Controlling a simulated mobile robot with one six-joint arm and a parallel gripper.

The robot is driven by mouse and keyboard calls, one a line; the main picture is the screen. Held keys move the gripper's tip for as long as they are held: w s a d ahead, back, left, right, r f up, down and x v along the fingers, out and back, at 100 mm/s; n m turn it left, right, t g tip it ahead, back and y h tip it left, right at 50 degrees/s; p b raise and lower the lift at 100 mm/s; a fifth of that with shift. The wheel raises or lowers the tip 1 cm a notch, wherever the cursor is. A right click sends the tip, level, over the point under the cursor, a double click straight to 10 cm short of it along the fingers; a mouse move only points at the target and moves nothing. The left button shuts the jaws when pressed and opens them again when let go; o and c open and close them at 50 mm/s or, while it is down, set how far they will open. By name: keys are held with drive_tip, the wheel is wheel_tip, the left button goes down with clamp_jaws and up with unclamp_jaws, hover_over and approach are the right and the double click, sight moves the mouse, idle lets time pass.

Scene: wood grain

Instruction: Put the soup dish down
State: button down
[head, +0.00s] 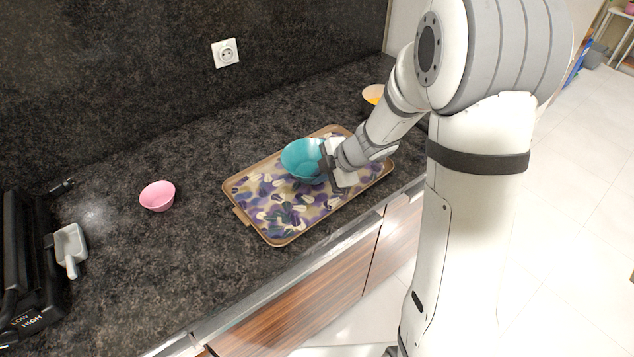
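The soup dish is a teal bowl (301,158) over the middle of a patterned tray (278,241) on the dark counter. My gripper (326,163) is at the bowl's right side, with its fingers at the rim. The fingers appear closed on the bowl's wall, though the fingertips are partly hidden by the bowl and the gripper body. The bowl looks slightly tilted. I cannot tell whether its base touches the tray.
A pink bowl (157,196) stands on the counter left of the tray. A light grey scoop-like dish (70,248) and a black appliance (22,270) are at the far left. An orange bowl (373,94) is behind my arm. The counter between pink bowl and tray is clear.

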drive_tip(key=shift+w+f, duration=0.1)
drive_tip(key=shift+f, duration=0.75)
drive_tip(key=shift+r, duration=0.1)
drive_tip(key=c, duration=2)
unclamp_jaws()
drive_tip(key=shift+c, duration=0.2)
drive_tip(key=o, duration=0.4)
drive_tip(key=shift+o, duration=0.2)
